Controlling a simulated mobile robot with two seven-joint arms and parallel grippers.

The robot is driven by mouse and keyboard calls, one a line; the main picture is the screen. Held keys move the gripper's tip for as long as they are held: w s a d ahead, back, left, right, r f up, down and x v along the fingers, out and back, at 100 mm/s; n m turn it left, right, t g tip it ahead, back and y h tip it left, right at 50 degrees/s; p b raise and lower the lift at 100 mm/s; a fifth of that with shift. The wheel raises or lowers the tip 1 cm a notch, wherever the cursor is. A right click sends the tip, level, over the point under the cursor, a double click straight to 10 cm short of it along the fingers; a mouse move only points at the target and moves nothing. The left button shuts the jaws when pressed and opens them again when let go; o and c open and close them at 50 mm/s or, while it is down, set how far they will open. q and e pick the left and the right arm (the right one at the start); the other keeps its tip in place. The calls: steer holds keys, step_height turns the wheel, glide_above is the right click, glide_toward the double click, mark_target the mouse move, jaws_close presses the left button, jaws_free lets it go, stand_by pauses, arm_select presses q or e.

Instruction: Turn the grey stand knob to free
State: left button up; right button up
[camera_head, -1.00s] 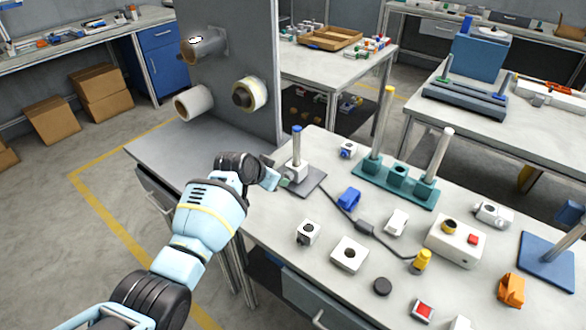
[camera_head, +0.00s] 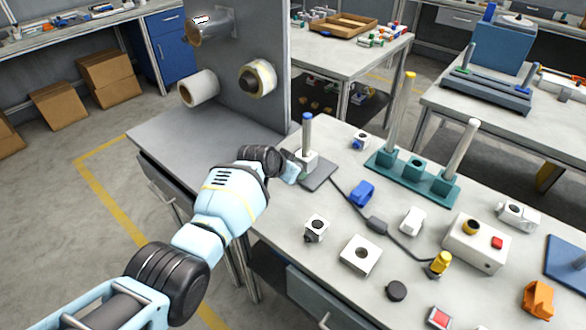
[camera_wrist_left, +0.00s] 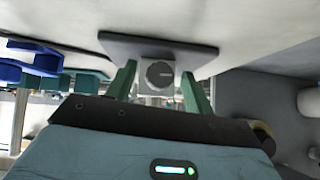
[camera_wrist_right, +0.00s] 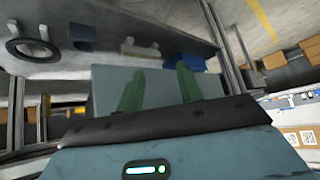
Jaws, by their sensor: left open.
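The stand (camera_head: 317,174) has a dark grey base plate, a white block and an upright post with a blue top, at the table's left end. In the left wrist view its grey round knob (camera_wrist_left: 160,74) faces me on the white block, with a dark line across it. My left gripper (camera_wrist_left: 159,72) is open, one green finger on each side of the block. I cannot tell whether the fingers touch it. In the head view my left gripper (camera_head: 291,170) is close beside the block, and the knob is hidden. My right gripper (camera_wrist_right: 160,73) is open and empty.
A teal base with posts (camera_head: 413,176) stands right of the stand. A blue part (camera_head: 361,193), a cable with a dark box (camera_head: 376,226) and several small white blocks lie nearby. A grey upright panel (camera_head: 258,50) with rolls rises behind on the left.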

arm_select(q)
steer(key=shift+w, duration=0.1)
steer(key=shift+c, duration=0.2)
arm_select(e)
steer(key=shift+w+r, duration=0.1)
steer(key=shift+w, duration=0.1)
arm_select(q)
steer(key=c, duration=0.9)
steer(key=shift+w+a+f+n+g+h+b, duration=0.15)
steer(key=shift+n+g+h+b, duration=0.25)
steer(key=shift+h+b, duration=0.2)
steer(key=shift+s+f+n+g+h+b, duration=0.1)
steer(key=shift+n+g+h+b, duration=0.25)
steer(key=shift+h+b, duration=0.2)
steer(key=shift+w+a+n+g+h+b, duration=0.15)
steer(key=shift+n+g+h+b, duration=0.35)
steer(key=shift+h+b, duration=0.4)
steer(key=shift+r+g+h+b, duration=0.1)
steer(key=shift+g+h+b, duration=0.2)
steer(key=shift+b, duration=0.2)
arm_select(e)
steer(key=s+f+g, duration=0.1)
steer(key=s+f, duration=0.2)
steer(key=f, duration=0.3)
steer(key=shift+s+f, duration=0.15)
arm_select(q)
steer(key=shift+n, duration=0.25)
arm_select(e)
steer(key=shift+a, duration=0.1)
